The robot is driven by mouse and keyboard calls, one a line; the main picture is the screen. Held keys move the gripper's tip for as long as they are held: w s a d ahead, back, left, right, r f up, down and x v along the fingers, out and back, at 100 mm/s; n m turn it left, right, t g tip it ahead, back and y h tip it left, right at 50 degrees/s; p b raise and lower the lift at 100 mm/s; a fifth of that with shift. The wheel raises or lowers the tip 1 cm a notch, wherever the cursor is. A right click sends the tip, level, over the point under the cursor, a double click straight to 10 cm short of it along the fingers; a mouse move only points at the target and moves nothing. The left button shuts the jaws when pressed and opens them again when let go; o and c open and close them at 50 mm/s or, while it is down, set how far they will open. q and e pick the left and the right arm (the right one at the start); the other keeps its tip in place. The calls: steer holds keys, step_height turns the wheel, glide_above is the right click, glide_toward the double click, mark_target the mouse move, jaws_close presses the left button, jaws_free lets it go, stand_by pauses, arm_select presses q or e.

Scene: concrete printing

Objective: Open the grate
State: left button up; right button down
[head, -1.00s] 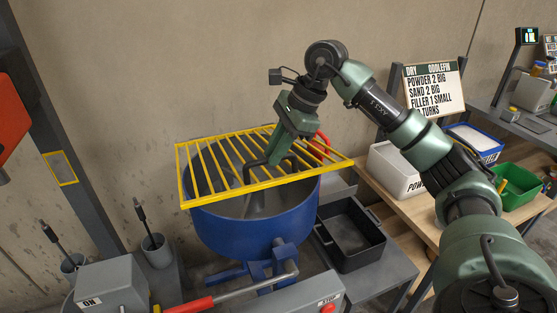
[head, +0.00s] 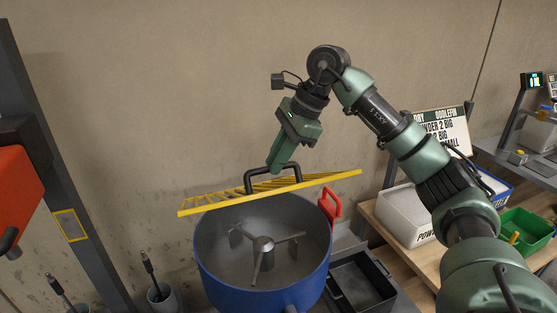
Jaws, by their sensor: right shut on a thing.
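The yellow grate (head: 218,202) is tilted up above the blue mixing drum (head: 213,260), its front edge raised clear of the rim. Its bars are seen nearly edge-on. A black handle (head: 250,180) stands up from the grate. My right gripper (head: 276,169) is shut on this handle, coming down from above. Inside the open drum a grey mixing paddle (head: 263,245) shows. A red latch or handle (head: 331,207) is at the drum's right rim. My left gripper is not in view.
A black tray (head: 362,285) sits right of the drum. A white bin (head: 405,218) and a green bin (head: 525,232) stand on the wooden bench at right. A sign (head: 443,130) stands behind them. A grey post (head: 65,180) and a red box (head: 15,200) are at left.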

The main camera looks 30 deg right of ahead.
steer(key=shift+w+f, duration=0.1)
steer(key=shift+f, duration=0.15)
steer(key=c, duration=1.5)
jaws_free()
steer(key=shift+w, duration=0.1)
steer(key=shift+o, duration=0.5)
steer(key=shift+w+d+f, duration=0.1)
steer(key=shift+w+f, duration=0.25)
steer(key=shift+w, duration=0.35)
steer(key=shift+s+r, duration=0.1)
steer(key=shift+r, duration=0.05)
steer(key=shift+s+r, duration=0.2)
steer(key=shift+s, duration=0.15)
steer(key=shift+d+r, duration=0.2)
steer(key=shift+r, duration=0.25)
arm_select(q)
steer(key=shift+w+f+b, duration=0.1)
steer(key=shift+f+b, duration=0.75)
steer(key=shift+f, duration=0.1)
arm_select(e)
steer(key=v, duration=0.6)
steer(key=shift+r, duration=0.3)
